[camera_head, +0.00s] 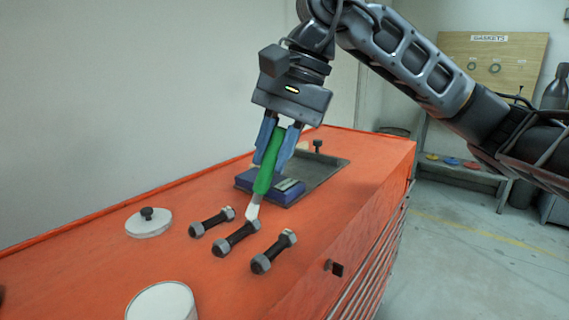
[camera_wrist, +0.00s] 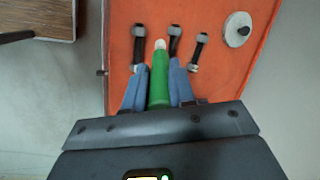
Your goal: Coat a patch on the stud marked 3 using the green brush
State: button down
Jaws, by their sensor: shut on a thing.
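My gripper (camera_head: 272,160) is shut on the green brush (camera_head: 265,180), which hangs down tilted with its pale tip lowest. Three dark studs with grey nuts lie on the orange top: a left stud (camera_head: 212,222), a middle stud (camera_head: 236,238) and a right stud (camera_head: 273,251). In the head view the brush tip is by the far nut of the middle stud. In the wrist view the green brush (camera_wrist: 160,85) points between the middle stud (camera_wrist: 174,45) and the left-hand one (camera_wrist: 138,48). Contact cannot be told. No stud number is readable.
A grey tray (camera_head: 325,172) with a blue block (camera_head: 285,190) lies behind the brush. A white lid with a dark knob (camera_head: 148,224) is left of the studs. A white round container (camera_head: 162,302) stands in front. The orange cabinet's edge is at right.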

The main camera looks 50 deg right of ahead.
jog(key=shift+r, duration=0.95)
dwell(1.0)
